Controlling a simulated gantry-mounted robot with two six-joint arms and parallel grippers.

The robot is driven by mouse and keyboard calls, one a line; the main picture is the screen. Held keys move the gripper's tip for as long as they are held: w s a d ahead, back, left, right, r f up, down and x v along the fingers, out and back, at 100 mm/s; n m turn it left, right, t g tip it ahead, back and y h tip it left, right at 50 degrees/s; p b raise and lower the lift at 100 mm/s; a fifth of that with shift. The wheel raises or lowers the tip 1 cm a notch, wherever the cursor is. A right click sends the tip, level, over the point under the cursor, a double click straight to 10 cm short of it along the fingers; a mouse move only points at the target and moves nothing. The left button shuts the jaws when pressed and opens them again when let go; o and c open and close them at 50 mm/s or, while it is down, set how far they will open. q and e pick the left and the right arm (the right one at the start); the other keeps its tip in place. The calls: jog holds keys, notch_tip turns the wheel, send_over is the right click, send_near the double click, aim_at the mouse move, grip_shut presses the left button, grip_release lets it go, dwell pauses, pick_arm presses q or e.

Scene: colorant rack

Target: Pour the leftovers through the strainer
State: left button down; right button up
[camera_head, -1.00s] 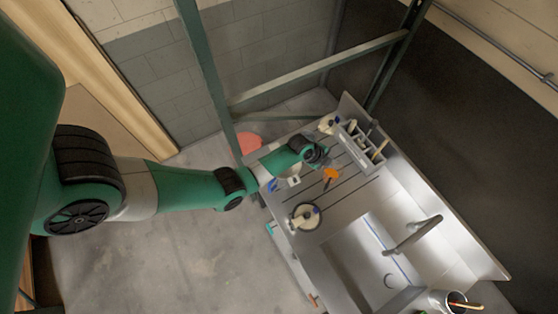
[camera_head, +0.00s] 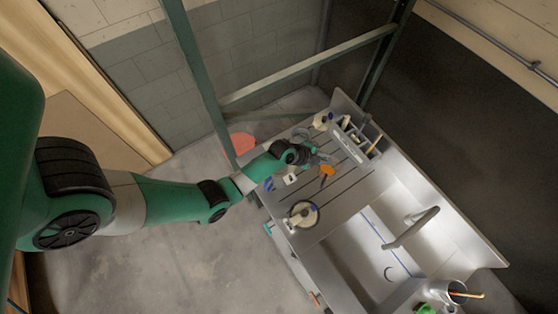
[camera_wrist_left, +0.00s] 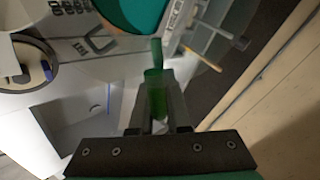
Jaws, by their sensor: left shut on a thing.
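My left gripper (camera_head: 322,158) is over the far part of the ribbed steel drainboard (camera_head: 352,186). In the left wrist view it (camera_wrist_left: 157,98) is shut on a green see-through piece (camera_wrist_left: 154,92), shaped like a handle or narrow body. The rest of the held thing is hard to make out. A round dark-rimmed vessel (camera_head: 302,213) with a pale piece on it stands on the near left of the drainboard, apart from the gripper. I cannot tell whether it is the strainer. An orange tool (camera_head: 327,171) lies just beside the gripper. My right gripper is out of view.
A divided grey rack (camera_head: 352,142) stands at the back. A pale container (camera_head: 321,121) is beside it. The sink (camera_head: 366,258) with its tap (camera_head: 412,228) is to the right. A metal cup (camera_head: 455,292) with sticks and a green item (camera_head: 425,309) are at the bottom right.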

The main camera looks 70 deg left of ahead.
pick_arm(q)
jog(key=shift+s+r+t+b, duration=0.15)
jog(key=shift+r+t+b, duration=0.25)
jog(key=shift+r+t, duration=0.4)
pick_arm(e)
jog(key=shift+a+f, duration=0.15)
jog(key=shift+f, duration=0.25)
pick_arm(q)
jog(key=shift+s+f+b, duration=0.1)
jog(key=shift+f+b, duration=0.05)
jog(key=shift+b, duration=0.2)
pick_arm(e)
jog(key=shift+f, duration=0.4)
pick_arm(q)
jog(key=shift+t, duration=0.4)
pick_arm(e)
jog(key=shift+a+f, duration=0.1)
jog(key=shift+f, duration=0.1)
pick_arm(q)
jog(key=shift+s+t+b, duration=0.2)
jog(key=shift+t+b, duration=0.3)
jog(key=shift+b, duration=0.7)
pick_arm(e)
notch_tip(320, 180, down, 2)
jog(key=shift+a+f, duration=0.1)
